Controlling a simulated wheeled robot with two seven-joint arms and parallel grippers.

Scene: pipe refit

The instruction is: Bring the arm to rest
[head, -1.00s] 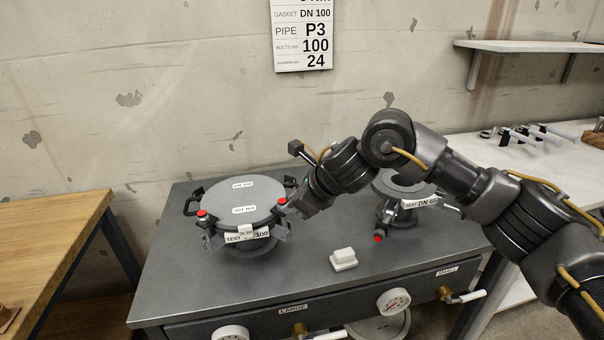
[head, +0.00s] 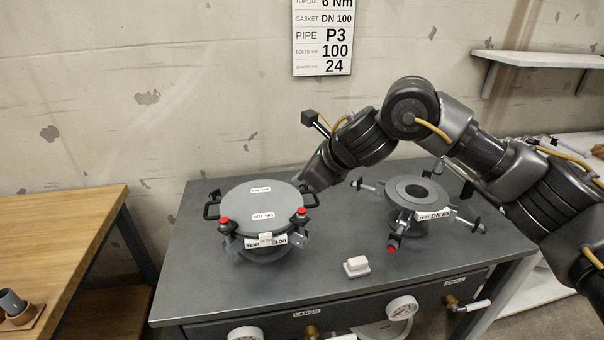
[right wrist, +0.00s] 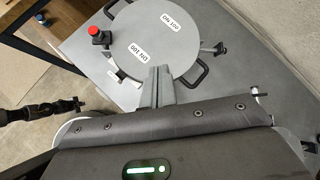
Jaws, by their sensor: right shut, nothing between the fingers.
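My right gripper (head: 312,182) is at the back right rim of the round grey DN 100 lid (head: 262,200) on the bench. In the right wrist view its two grey fingers (right wrist: 160,72) are together and empty, overlapping the edge of the lid (right wrist: 150,42). I cannot tell whether they touch it. The lid lies flat with red-capped clamps at its front. A dark, jointed thing at the left of the right wrist view looks like my left gripper (right wrist: 74,105); its jaws are too small to read. The head view does not show it.
The DN 65 flange (head: 412,190), with its clamp arms spread, stands right of the lid, below my right arm. A white block (head: 356,266) lies in front. Gauges (head: 402,307) and valve levers line the bench front. A wooden table (head: 75,225) stands left; a shelf (head: 530,58) is upper right.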

